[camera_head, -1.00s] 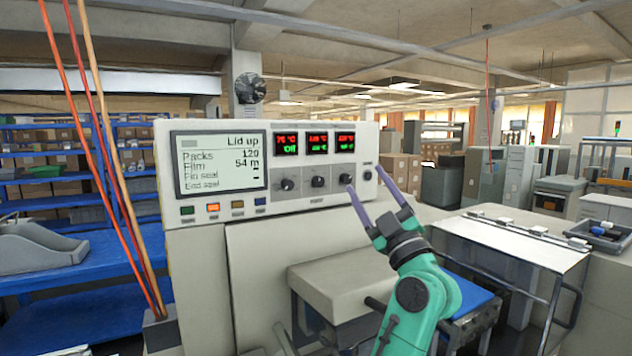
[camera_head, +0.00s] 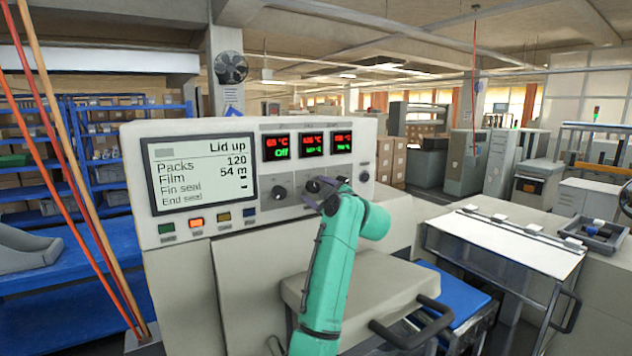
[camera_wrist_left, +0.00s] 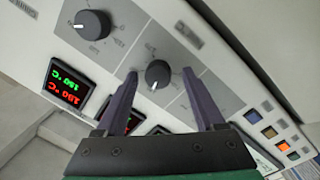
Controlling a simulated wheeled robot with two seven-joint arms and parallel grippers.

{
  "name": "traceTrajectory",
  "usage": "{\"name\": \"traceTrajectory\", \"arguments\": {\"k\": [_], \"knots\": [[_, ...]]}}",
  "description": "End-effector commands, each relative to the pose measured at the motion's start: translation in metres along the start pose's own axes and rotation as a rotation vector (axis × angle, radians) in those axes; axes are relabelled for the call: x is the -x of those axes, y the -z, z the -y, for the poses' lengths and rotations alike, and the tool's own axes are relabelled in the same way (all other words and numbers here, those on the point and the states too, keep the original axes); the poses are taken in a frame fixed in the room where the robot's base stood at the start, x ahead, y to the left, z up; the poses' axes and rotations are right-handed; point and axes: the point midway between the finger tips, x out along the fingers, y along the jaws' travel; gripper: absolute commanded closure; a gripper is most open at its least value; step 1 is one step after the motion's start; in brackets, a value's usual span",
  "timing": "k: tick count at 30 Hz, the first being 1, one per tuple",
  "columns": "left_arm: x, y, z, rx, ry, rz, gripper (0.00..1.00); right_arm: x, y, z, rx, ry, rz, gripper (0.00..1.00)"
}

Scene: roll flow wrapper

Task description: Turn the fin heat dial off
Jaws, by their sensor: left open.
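The control panel (camera_head: 222,220) of the wrapper carries a row of dark dials under three small displays. The left dial (camera_head: 279,191) and middle dial (camera_head: 312,186) show in the head view; the right one is hidden behind my arm. The dial labels are too small to tell which is fin heat. The left display (camera_head: 276,147) reads a red temperature and green "Off". My left gripper (camera_head: 326,192) is open at the panel. In the left wrist view its fingers (camera_wrist_left: 165,90) straddle one dial (camera_wrist_left: 158,74), apparently the middle one, with another dial (camera_wrist_left: 92,24) beside it.
A large screen (camera_head: 203,170) reads "Lid up", with coloured buttons (camera_head: 196,222) below. A grey block-like cover (camera_head: 385,285) with a black handle lies under my arm. Orange and red cables hang at the left.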

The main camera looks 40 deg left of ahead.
Motion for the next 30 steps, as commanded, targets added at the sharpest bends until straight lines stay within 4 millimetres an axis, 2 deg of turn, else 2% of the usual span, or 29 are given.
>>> {"name": "traceTrajectory", "arguments": {"k": [8,10,14,23,30], "knots": [[-0.0047,-0.0008,0.0005,0.001,0.0,0.001,0.3,0.0013,0.0012,0.0005,0.004,0.001,-0.002,1.0],[-0.0046,-0.0008,0.0005,0.001,0.0,0.0,0.49,0.0014,0.0009,-0.0013,0.004,-0.002,-0.001,1.0],[-0.0045,-0.0006,0.0004,0.0,-0.001,0.0,0.98,0.0015,0.0011,-0.0024,0.004,-0.003,-0.001,1.0],[-0.0044,-0.0005,0.0006,0.018,-0.002,-0.002,1.0,0.0005,0.0005,-0.0049,0.004,-0.006,-0.001,1.0],[-0.0042,-0.0014,0.0014,0.112,-0.007,-0.007,1.0,-0.0052,-0.0003,-0.0059,0.003,-0.008,0.0,1.0]]}}
